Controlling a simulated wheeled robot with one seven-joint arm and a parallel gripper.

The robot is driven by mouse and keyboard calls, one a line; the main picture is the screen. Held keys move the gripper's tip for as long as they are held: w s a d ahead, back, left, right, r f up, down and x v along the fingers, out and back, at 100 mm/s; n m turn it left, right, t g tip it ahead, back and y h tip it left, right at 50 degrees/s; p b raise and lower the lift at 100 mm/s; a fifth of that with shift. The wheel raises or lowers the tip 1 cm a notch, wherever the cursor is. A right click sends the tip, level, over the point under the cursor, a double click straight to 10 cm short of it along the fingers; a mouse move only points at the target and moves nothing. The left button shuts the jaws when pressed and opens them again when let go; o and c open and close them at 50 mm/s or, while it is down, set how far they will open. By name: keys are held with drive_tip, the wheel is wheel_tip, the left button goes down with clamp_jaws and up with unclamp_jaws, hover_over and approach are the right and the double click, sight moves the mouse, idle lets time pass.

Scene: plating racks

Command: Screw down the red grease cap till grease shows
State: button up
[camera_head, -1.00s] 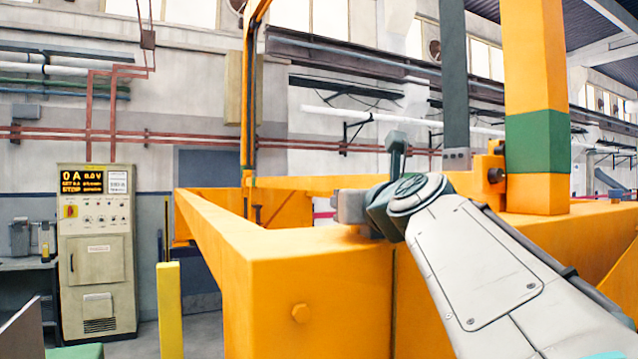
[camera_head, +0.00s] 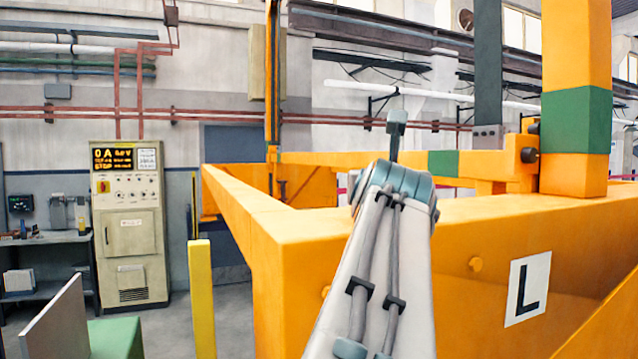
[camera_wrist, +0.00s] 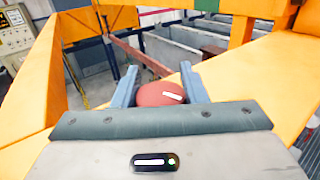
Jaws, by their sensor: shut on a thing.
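The red grease cap (camera_wrist: 152,95) shows in the wrist view as a rounded red top with a white mark on its right side. My gripper (camera_wrist: 158,84) has one finger on each side of the cap and is shut on it. The cap's lower part is hidden behind my gripper's body. No grease can be made out. In the head view my arm reaches over the orange frame (camera_head: 300,237), and the cap and the fingertips are hidden behind my wrist.
An orange and green post (camera_head: 576,65) and a dark grey post (camera_head: 488,75) rise at the right. A control cabinet (camera_head: 130,225) stands at the left, with a yellow post (camera_head: 202,300) nearer. Grey tanks (camera_wrist: 190,58) lie beyond the cap in the wrist view.

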drive_tip(key=shift+s+r+m+h, duration=0.1)
drive_tip(key=shift+r+m+h, duration=0.25)
drive_tip(key=shift+h, duration=0.45)
drive_tip(key=shift+d+f+m+g+h, duration=0.1)
drive_tip(key=shift+d+m+g+h, duration=0.05)
drive_tip(key=shift+m+g+h, duration=0.45)
drive_tip(key=shift+m+g+h, duration=0.5)
drive_tip(key=shift+m+h, duration=0.35)
drive_tip(key=shift+h, duration=0.45)
drive_tip(key=shift+f, duration=0.1)
drive_tip(key=o, duration=1)
drive_tip(key=shift+f, duration=0.1)
drive_tip(key=shift+s, duration=0.1)
drive_tip(key=b+v, duration=0.3)
drive_tip(key=v, duration=1)
drive_tip(key=shift+s+b, duration=0.3)
drive_tip(key=shift+b, duration=0.1)
drive_tip(key=shift+c, duration=0.2)
